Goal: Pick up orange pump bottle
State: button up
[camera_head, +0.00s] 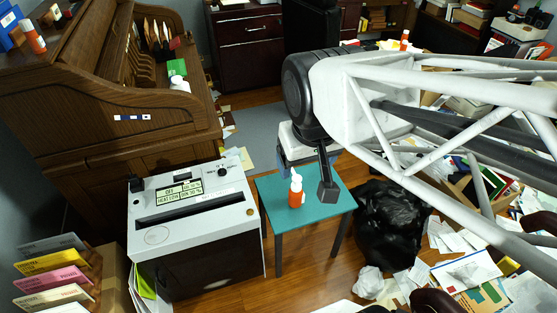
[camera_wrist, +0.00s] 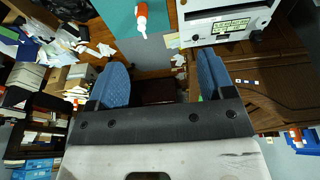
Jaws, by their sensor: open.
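The orange pump bottle (camera_head: 296,196) has a white pump top and stands upright on a small teal table (camera_head: 272,214). The bottle (camera_wrist: 142,14) is at the top edge of that view, beyond the fingers and outside the gap.
A grey-white shredder or printer (camera_head: 190,205) stands left of the table. A black trash bag (camera_head: 392,222) sits to its right, near scattered papers. A wooden roll-top desk (camera_head: 150,150) holds another orange-and-white bottle (camera_head: 33,38); a similar one (camera_head: 404,40) is at the back.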

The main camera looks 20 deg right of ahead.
jog(key=n+g, duration=0.2)
send_over(297, 178)
jog(key=s+a, duration=0.3)
jog(key=a, duration=0.1)
notch_tip(297, 178, down, 28)
jog(key=shift+g, duration=0.3)
jog(key=w+d+f, duration=0.1)
jog(key=f, duration=0.3)
jog(key=w+d+f, duration=0.1)
jog(key=f, duration=0.3)
jog(key=w+d+f, duration=0.1)
jog(key=f, duration=0.3)
jog(key=shift+d+f, duration=0.2)
jog(key=shift+d, duration=0.2)
jog(key=shift+d+f, duration=0.1)
jog(key=shift+f, duration=0.15)
jog(key=shift+f, duration=1.3)
jog(key=shift+f, duration=0.15)
